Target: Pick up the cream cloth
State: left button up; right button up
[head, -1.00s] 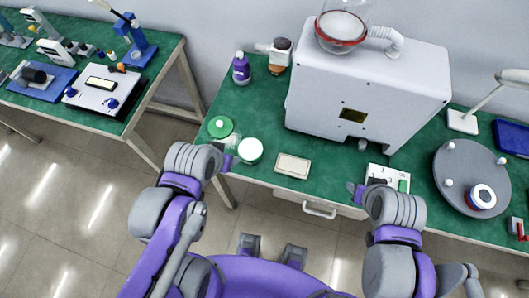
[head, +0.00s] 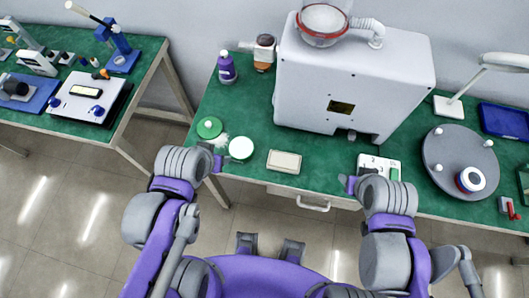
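The cream cloth (head: 284,162) lies flat as a small folded rectangle near the front edge of the green table, below the white machine. My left gripper (head: 218,161) is to the left of the cloth and apart from it, by the table's front edge. It is mostly hidden behind my wrist. My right gripper (head: 347,184) is to the right of the cloth and apart from it, also near the front edge. Only small purple parts of both grippers show, too little to tell whether their fingers are open.
A white round lid or dish (head: 241,148) and a green one (head: 209,127) lie left of the cloth. The white machine (head: 350,75) stands behind. A white panel (head: 379,167) lies near my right gripper. A grey turntable (head: 450,150) is at right. Green tabletop around the cloth is clear.

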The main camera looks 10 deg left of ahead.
aim_at(287, 162)
jog(key=k+l+u, duration=0.15)
jog(key=u, duration=0.2)
jog(key=k+l+u, duration=0.2)
jog(key=u, duration=0.15)
jog(key=k+l+u, duration=0.1)
jog(key=u, duration=0.25)
jog(key=k, duration=0.1)
